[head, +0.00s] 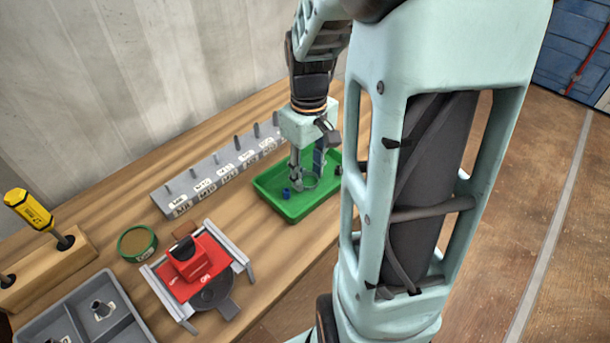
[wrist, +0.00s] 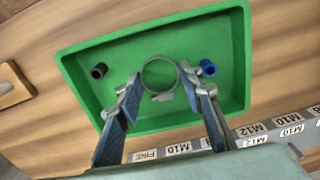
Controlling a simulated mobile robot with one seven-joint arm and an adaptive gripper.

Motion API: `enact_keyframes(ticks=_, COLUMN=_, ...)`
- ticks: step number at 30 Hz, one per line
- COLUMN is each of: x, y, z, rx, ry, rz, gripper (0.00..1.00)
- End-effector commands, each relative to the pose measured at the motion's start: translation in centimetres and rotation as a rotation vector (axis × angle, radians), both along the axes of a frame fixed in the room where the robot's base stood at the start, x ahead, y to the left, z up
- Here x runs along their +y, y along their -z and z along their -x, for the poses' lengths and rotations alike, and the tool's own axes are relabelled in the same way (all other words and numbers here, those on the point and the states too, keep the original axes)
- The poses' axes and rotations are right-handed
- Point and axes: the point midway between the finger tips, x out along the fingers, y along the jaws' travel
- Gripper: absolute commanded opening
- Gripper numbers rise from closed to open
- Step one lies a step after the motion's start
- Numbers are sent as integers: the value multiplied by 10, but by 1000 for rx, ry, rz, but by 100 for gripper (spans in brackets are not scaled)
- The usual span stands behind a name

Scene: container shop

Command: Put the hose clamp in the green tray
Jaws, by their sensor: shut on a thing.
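The hose clamp (wrist: 163,96) is a thin silver ring between my gripper's fingertips (wrist: 160,85) in the wrist view. My gripper is shut on it. In the head view my gripper (head: 308,174) points down over the green tray (head: 291,209), with the hose clamp (head: 311,187) low at its fingertips. The ring lies within the tray's outline in both views. I cannot tell whether it touches the tray floor. A blue fitting (wrist: 208,67) and a dark fitting (wrist: 98,71) are in the tray, on either side of the clamp.
A grey rack with pegs and size labels (head: 215,178) stands behind the tray. A red block in a vise-like fixture (head: 195,265), a round green tin (head: 137,242), a grey divided bin (head: 85,310) and a wooden holder with a yellow screwdriver (head: 30,208) are to the left.

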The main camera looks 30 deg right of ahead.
Motion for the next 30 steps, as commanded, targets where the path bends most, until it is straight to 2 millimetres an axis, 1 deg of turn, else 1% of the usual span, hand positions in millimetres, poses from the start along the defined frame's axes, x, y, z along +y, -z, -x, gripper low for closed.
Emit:
enact_keyframes(ticks=8, x=0, y=1, z=0, rx=0, ry=1, rz=0, gripper=20)
enact_keyframes(ticks=11, x=0, y=5, z=0, rx=0, ry=1, rz=0, gripper=20)
enact_keyframes(ticks=12, x=0, y=5, z=0, rx=0, ry=1, rz=0, gripper=36)
enact_keyframes(ticks=14, x=0, y=4, z=0, rx=0, ry=1, rz=0, gripper=42)
enact_keyframes(ticks=23, x=0, y=2, z=0, rx=0, ry=1, rz=0, gripper=42)
enact_keyframes(ticks=26, x=-1, y=-5, z=-1, rx=-2, ry=1, rz=1, gripper=42)
enact_keyframes(ticks=29, x=-1, y=-21, z=-1, rx=-5, ry=1, rz=2, gripper=42)
enact_keyframes(ticks=30, x=-1, y=-30, z=-1, rx=-6, ry=1, rz=2, gripper=42)
